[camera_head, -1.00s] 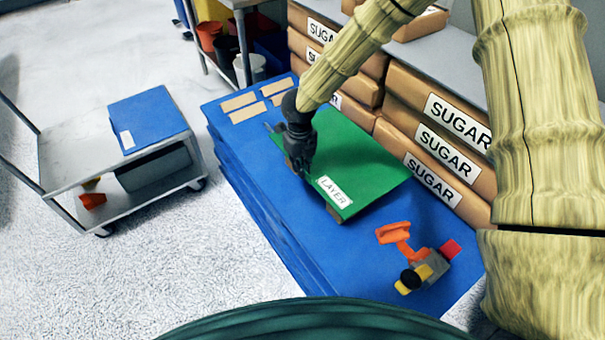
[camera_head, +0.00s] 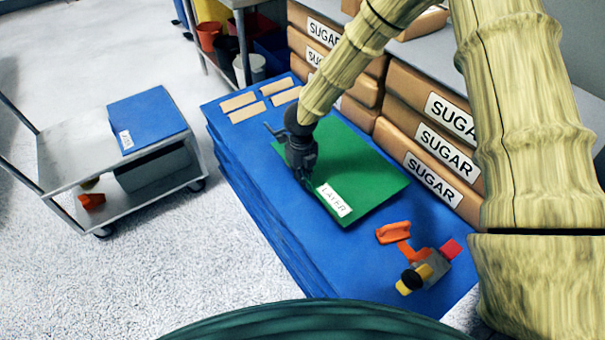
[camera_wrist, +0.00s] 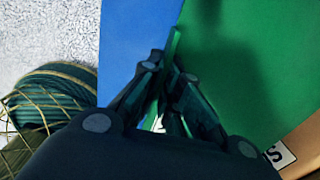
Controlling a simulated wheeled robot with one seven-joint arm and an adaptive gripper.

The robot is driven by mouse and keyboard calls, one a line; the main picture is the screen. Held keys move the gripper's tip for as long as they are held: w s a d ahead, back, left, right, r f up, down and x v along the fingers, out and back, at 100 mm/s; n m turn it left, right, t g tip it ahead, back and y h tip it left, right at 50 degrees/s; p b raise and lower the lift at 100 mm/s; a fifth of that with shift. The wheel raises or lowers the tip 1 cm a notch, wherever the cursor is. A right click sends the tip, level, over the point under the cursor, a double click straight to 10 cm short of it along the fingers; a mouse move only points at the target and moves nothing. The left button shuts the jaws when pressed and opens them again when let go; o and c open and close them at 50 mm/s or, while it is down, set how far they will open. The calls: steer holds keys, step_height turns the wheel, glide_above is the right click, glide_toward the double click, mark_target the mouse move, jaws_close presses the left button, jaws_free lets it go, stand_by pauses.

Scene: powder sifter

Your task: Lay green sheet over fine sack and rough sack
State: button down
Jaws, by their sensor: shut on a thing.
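The green sheet (camera_head: 350,165) carries a white "LAYER" label and spreads over the middle of the blue stack (camera_head: 262,188). My gripper (camera_head: 304,180) is at the sheet's left edge, shut on it. In the wrist view the sheet (camera_wrist: 265,60) fills the right side, its edge pinched between my fingertips (camera_wrist: 172,75). The sheet looks low and flat over the stack; I cannot tell if all of it rests. No sack is readable as fine or rough, and whatever lies under the sheet is hidden.
Brown sugar sacks (camera_head: 432,150) are piled along the sheet's right side. Several tan pieces (camera_head: 240,101) lie at the stack's far end. An orange, grey and yellow tool (camera_head: 420,265) lies at the near end. A grey cart (camera_head: 75,160) stands left, across open floor.

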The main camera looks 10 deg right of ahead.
steer(key=shift+f, duration=0.2)
steer(key=c, duration=1.6)
jaws_free()
steer(key=shift+c, duration=0.2)
steer(key=shift+r, duration=0.1)
step_height(320, 180, up, 13)
steer(key=p, duration=0.2)
steer(key=shift+a+r, duration=0.1)
steer(key=shift+r, duration=0.05)
